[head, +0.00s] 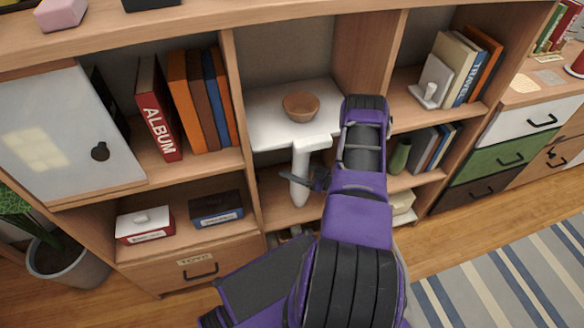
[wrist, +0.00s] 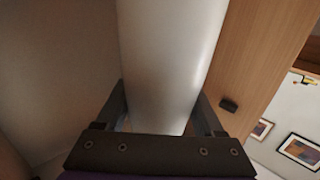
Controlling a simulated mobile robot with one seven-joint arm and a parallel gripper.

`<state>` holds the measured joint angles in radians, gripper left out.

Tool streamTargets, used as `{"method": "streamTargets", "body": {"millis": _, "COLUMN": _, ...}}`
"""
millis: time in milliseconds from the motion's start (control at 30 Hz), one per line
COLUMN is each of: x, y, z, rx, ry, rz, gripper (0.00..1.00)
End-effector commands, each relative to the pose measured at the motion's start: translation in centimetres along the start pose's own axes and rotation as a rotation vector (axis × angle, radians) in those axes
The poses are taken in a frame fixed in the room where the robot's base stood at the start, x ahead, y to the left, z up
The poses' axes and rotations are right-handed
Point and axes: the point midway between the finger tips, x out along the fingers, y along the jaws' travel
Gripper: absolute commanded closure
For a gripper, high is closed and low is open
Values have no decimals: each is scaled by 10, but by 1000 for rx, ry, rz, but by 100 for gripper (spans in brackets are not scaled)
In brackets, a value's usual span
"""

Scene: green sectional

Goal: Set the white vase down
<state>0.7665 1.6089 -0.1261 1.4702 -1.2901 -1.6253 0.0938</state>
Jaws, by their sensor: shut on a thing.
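The white vase (head: 300,172) is a slim white form in the middle of the head view, at the compartment below the white shelf. It looks roughly upright, narrower at its lower end. My gripper (head: 316,180) is at its side and shut on it. In the wrist view the vase (wrist: 165,55) is a smooth white column between the two fingers of my gripper (wrist: 162,112). My arm hides part of the compartment, and whether the vase touches a surface under it cannot be told.
A brown bowl (head: 300,106) stands on the white shelf (head: 268,128) just above the vase. A wooden divider (head: 366,55) rises at right. A green vase (head: 400,155) and books (head: 428,148) fill the right compartment. Red (head: 145,225) and dark (head: 216,210) boxes stand lower left.

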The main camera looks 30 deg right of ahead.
Motion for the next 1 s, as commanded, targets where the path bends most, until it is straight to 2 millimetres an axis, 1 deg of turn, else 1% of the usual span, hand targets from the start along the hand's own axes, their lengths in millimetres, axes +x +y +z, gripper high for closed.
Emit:
{"method": "streamTargets", "body": {"millis": 33, "x": 0, "y": 0, "z": 1, "rx": 1, "ry": 0, "rz": 0, "gripper": 27}}
{"method": "streamTargets", "body": {"millis": 167, "x": 0, "y": 0, "z": 1, "rx": 1, "ry": 0, "rz": 0, "gripper": 3}}
{"method": "streamTargets", "body": {"millis": 200, "x": 0, "y": 0, "z": 1, "rx": 1, "ry": 0, "rz": 0, "gripper": 0}}
{"method": "streamTargets", "body": {"millis": 467, "x": 0, "y": 0, "z": -2, "rx": 0, "ry": 0, "rz": 0, "gripper": 0}}
{"method": "streamTargets", "body": {"millis": 500, "x": -3, "y": 0, "z": -2, "rx": 0, "ry": -1, "rz": 1, "gripper": 0}}
{"method": "streamTargets", "body": {"millis": 567, "x": -10, "y": 1, "z": -2, "rx": 0, "ry": 0, "rz": 2, "gripper": 0}}
{"method": "streamTargets", "body": {"millis": 800, "x": -51, "y": 0, "z": -1, "rx": 1, "ry": -2, "rz": 3, "gripper": 0}}
{"method": "streamTargets", "body": {"millis": 900, "x": -64, "y": 0, "z": -2, "rx": 1, "ry": 0, "rz": 3, "gripper": 0}}
{"method": "streamTargets", "body": {"millis": 1000, "x": -72, "y": 0, "z": -1, "rx": 1, "ry": -1, "rz": 1, "gripper": 0}}
